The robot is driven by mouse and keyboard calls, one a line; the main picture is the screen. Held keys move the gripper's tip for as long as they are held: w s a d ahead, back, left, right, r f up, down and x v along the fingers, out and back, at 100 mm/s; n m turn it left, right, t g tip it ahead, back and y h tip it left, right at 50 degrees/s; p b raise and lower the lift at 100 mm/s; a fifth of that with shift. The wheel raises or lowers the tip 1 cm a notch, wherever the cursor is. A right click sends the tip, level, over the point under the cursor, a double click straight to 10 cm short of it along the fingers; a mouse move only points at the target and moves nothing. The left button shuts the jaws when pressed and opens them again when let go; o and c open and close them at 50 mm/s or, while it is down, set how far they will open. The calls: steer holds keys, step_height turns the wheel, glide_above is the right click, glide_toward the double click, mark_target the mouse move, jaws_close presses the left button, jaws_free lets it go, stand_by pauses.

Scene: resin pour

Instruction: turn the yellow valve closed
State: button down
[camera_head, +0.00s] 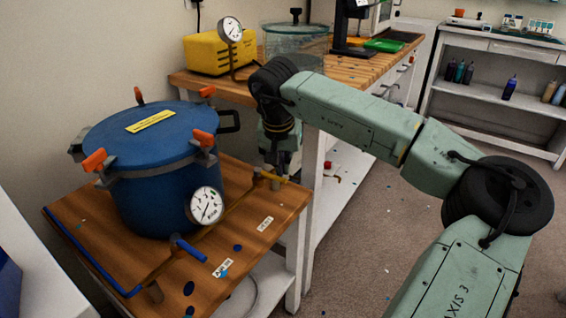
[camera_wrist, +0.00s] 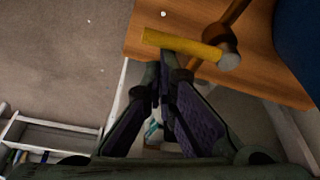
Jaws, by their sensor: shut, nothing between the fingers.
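The yellow valve (camera_head: 272,178) is a short lever handle at the back right corner of the small wooden table. Its handle lies across the brass pipe (camera_head: 233,208). In the wrist view the yellow handle (camera_wrist: 180,43) runs from the left to a round metal hub (camera_wrist: 228,56) on the right. My gripper (camera_wrist: 165,68) is shut and empty, its fingertips close beside the handle's near edge. I cannot tell whether they touch it. In the head view my wrist comes down just behind the valve, and my fingers are mostly hidden there.
A blue pressure pot (camera_head: 165,190) with orange clamps stands left of the valve, with a gauge (camera_head: 205,205) in front. A blue-handled valve (camera_head: 188,248) sits nearer on the pipe. A long workbench (camera_head: 215,86) stands behind. Open floor (camera_head: 365,215) lies to the right.

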steer(key=shift+s+a, duration=0.1)
steer(key=shift+s, duration=0.2)
stand_by(0.5)
